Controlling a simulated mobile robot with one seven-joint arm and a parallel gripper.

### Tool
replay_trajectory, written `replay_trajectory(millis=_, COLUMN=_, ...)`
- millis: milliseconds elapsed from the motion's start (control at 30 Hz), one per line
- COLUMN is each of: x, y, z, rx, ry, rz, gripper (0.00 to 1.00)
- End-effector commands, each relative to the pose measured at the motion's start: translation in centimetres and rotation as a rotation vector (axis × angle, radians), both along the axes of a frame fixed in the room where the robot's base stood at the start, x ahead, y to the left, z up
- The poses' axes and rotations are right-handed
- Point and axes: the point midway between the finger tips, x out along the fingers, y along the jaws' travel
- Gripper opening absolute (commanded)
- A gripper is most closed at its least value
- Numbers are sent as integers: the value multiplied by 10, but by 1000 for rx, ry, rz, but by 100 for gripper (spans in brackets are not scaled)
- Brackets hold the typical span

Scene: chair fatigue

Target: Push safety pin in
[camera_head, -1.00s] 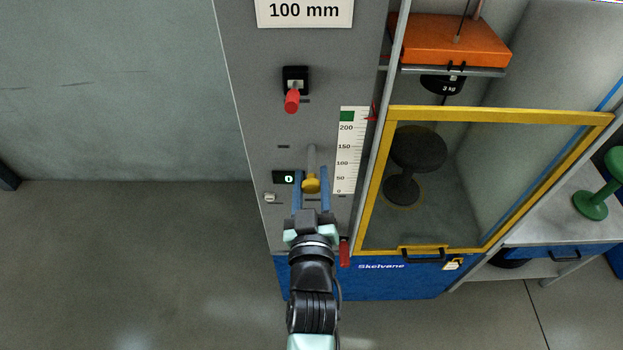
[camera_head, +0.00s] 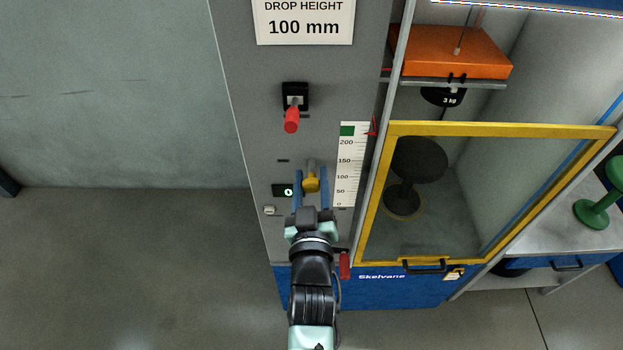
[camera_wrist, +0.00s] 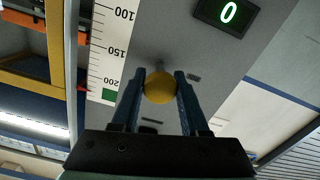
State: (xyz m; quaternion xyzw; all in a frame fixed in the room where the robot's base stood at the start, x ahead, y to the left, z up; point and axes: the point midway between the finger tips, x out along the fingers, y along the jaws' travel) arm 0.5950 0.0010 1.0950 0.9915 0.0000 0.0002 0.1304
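The safety pin appears to be the yellow round knob (camera_head: 311,184) on a short grey shaft that stands out from the grey panel. My gripper (camera_head: 311,172) has its blue fingers on the left and right of this knob, with the fingertips near the panel. In the wrist view the yellow knob (camera_wrist: 160,87) sits between the fingertips (camera_wrist: 160,75), with both fingers against its sides. The gripper looks shut on it. Little of the shaft shows; where it enters the panel is hard to see.
A red-handled lever (camera_head: 292,118) is above the knob. A height scale (camera_head: 350,165) is to the right and a small display (camera_head: 283,190) reading 0 to the left. A yellow-framed door (camera_head: 377,200) encloses a dark stool (camera_head: 412,170) under an orange block (camera_head: 450,50).

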Motion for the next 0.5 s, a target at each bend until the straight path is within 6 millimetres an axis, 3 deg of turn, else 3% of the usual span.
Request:
replay_trajectory(millis=33, x=0, y=0, z=0, rx=0, ry=-1, rz=0, gripper=54)
replay_trajectory(millis=133, x=0, y=0, z=1, rx=0, ry=-1, rz=0, gripper=72)
replay_trajectory(millis=167, x=0, y=0, z=1, rx=0, ry=-1, rz=0, gripper=74)
replay_trajectory(millis=500, x=-2, y=0, z=0, rx=1, ry=-1, rz=0, gripper=74)
